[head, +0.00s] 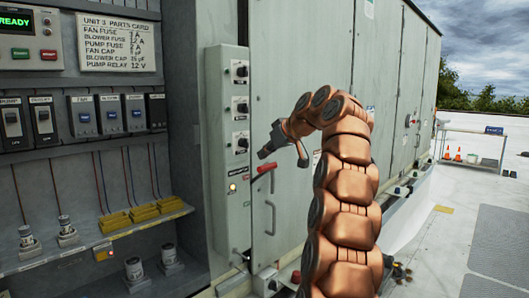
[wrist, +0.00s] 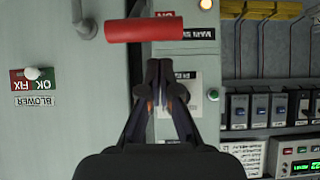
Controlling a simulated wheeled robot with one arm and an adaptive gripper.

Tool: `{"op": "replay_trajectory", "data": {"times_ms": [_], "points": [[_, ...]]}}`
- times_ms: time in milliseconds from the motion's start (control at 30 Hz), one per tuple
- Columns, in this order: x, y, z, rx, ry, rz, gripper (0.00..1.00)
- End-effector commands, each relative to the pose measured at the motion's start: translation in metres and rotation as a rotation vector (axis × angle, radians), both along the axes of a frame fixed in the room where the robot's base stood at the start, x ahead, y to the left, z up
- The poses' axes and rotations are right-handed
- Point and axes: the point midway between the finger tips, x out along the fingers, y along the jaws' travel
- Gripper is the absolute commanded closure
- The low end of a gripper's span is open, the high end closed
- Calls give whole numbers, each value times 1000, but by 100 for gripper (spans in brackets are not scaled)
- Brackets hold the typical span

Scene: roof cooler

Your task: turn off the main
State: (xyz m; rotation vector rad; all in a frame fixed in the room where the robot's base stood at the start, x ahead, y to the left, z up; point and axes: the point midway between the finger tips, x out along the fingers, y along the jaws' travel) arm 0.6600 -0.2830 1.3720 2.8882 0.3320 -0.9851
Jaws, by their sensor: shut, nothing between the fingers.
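The main switch has a red handle (head: 264,168) at the right edge of a narrow grey switch panel (head: 231,140). In the wrist view, which looks upside down, the red handle (wrist: 145,28) lies crosswise beyond my fingertips. Beside it are a red label (wrist: 166,14), apparently reading ON, and a black label (wrist: 187,33) with inverted text that seems to read MAIN SW. My gripper (wrist: 160,68) is shut and empty, its fingertips apart from the handle in the picture. In the head view my gripper (head: 264,153) is just above the handle.
An amber lamp (head: 232,187) glows on the panel below three black knobs (head: 241,106). A grey door handle (head: 270,217) is below the red one. An open cabinet with switches (head: 83,117) and yellow blocks (head: 143,213) is at left.

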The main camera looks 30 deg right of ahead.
Motion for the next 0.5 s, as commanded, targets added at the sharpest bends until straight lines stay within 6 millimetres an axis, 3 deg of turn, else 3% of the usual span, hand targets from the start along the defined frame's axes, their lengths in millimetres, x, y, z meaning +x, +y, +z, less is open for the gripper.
{"op": "replay_trajectory", "data": {"times_ms": [500], "points": [[-5, 0, -12, -1, 1, -1, 100]]}}
